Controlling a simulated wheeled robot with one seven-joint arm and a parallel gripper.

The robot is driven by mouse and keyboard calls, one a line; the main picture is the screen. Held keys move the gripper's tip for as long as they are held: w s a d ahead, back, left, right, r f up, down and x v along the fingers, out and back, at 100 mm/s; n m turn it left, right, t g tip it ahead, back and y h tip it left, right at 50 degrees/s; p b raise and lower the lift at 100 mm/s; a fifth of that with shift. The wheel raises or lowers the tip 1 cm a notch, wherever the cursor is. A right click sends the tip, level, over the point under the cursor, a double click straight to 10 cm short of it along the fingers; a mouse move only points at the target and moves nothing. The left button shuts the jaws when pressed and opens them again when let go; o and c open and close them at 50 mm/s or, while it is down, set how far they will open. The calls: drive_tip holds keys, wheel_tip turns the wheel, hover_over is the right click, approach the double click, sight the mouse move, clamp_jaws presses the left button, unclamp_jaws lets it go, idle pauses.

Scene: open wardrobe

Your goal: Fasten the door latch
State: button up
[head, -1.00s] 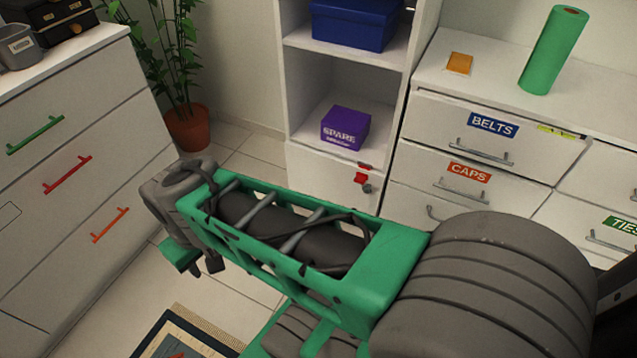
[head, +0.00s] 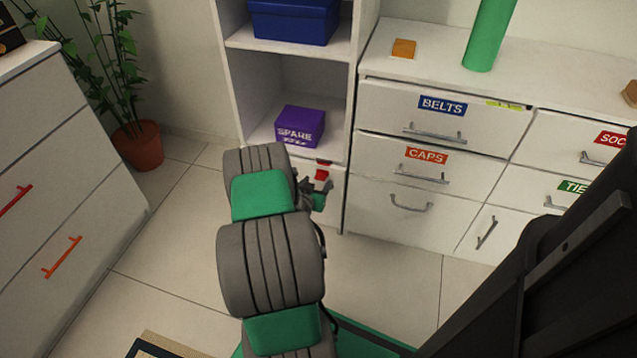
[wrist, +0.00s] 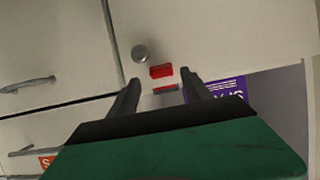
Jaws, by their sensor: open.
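The door latch is a red piece (head: 322,174) at the top of a small white door (head: 335,205) under the open shelf. A second, thinner red piece (head: 324,161) sits on the shelf edge just above it. The wrist view shows the red latch piece (wrist: 161,71) and the thin red strip (wrist: 166,89) with a small gap between them. A round grey knob (wrist: 139,53) is beside the latch. My gripper (wrist: 160,77) is open and empty, its fingers on either side of the red pieces; contact cannot be told. My arm hides much of the door in the head view.
A purple SPARE box (head: 301,126) sits on the shelf above the door, a blue box (head: 294,22) higher up. Drawers with metal handles (head: 435,134) stand to the right. A plant (head: 137,145) and another drawer unit (head: 60,150) are left, with open floor between.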

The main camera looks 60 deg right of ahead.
sight(319, 180)
drive_tip(key=x, duration=0.3)
drive_tip(key=shift+d+f+b, duration=0.1)
drive_tip(key=shift+d+b, duration=0.2)
clamp_jaws()
drive_tip(key=shift+f, duration=0.1)
